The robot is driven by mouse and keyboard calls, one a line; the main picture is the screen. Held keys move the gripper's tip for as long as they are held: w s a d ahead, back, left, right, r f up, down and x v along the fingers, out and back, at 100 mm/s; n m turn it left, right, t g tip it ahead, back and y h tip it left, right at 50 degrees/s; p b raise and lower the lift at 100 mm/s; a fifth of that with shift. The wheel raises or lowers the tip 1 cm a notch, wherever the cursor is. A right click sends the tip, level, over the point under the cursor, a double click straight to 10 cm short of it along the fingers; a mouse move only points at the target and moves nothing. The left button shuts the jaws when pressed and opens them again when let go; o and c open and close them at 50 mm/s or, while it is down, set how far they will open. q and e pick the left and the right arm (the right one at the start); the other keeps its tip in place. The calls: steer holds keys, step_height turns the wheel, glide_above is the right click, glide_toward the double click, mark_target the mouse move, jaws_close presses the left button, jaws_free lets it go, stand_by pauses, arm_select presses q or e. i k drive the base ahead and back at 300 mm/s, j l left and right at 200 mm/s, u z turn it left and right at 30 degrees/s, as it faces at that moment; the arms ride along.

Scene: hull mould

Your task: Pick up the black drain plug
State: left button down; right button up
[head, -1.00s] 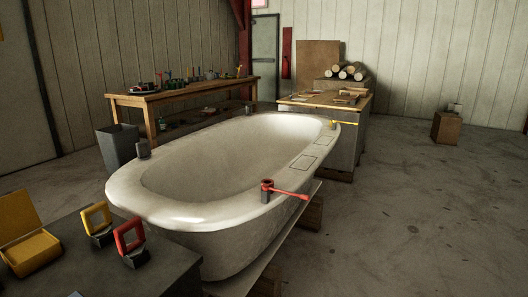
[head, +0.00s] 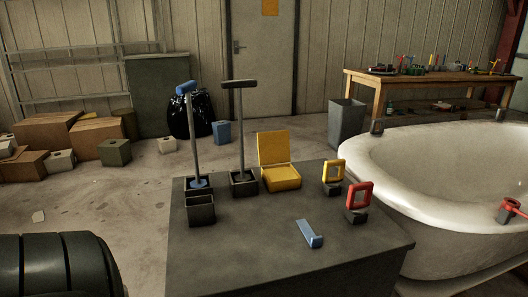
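A tall rod with a black crossbar handle (head: 239,130) stands upright in a dark square holder on the grey bench (head: 270,262). It may be the black drain plug, but I cannot tell for sure. A similar rod with a blue handle (head: 193,130) stands to its left, with a blue foot in its own holder. Neither of my grippers shows in the head view.
An open dark box (head: 201,209) stands in front of the rods. An open yellow box (head: 281,180), a yellow ring handle (head: 333,171), a red ring handle (head: 359,196) and a blue piece (head: 309,233) share the bench. Cardboard boxes (head: 97,135) lie on the floor behind.

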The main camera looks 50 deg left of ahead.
mark_target(239, 84)
steer(key=k+j+z, duration=0.1)
steer(key=k, duration=0.4)
steer(key=k+j+z, duration=0.1)
steer(key=k+j, duration=0.15)
steer(key=k, duration=0.2)
steer(key=k+j+z, duration=0.15)
steer(key=j, duration=0.35)
steer(key=k+j+z, duration=0.15)
steer(key=k+j, duration=0.25)
steer(key=j+z, duration=0.1)
steer(key=j, duration=0.25)
steer(key=k+j, duration=0.15)
steer(key=j, duration=0.25)
steer(key=j+z, duration=0.15)
steer(key=j, duration=0.2)
steer(key=j+z, duration=0.1)
steer(key=j, duration=0.4)
steer(key=k+j, duration=0.1)
steer(key=j, duration=0.35)
steer(key=j+z, duration=0.15)
steer(key=j, duration=0.35)
steer(key=k+j+z, duration=0.1)
steer(key=j, duration=0.35)
steer(key=k+j+z, duration=0.1)
steer(key=j, duration=0.4)
steer(key=k+j, duration=0.1)
steer(key=j, duration=0.35)
steer(key=k+j+z, duration=0.15)
steer(key=j, duration=0.3)
